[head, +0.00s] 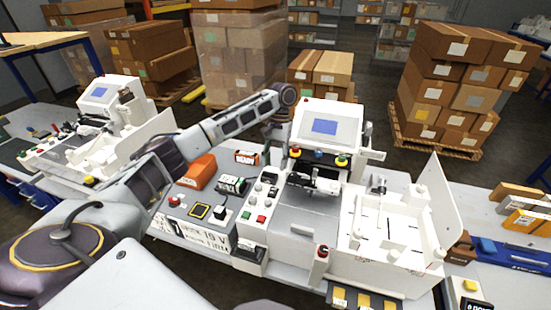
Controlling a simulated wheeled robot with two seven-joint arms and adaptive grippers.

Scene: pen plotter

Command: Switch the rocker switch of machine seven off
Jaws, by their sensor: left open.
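A white machine (325,150) with a blue screen stands on the bench in the middle. Its sloped control panel (262,200) carries white knobs and a red and a green button. To its left a grey box (190,212) carries a red button and a black square with a yellow border (199,211). I cannot tell which small part is the rocker switch or its position, and I can read no number seven. My left arm reaches across from the left. My left gripper (274,138) is open, pointing down beside the screen's left side, above the panel's back; its fingertips are hard to make out. My right gripper is out of view.
An orange box (201,171) and small dark boxes lie left of the panel. A white tray-like unit (390,235) with a tall side plate stands right. A second white machine (105,100) stands at the left. Stacked cartons (460,85) fill the background.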

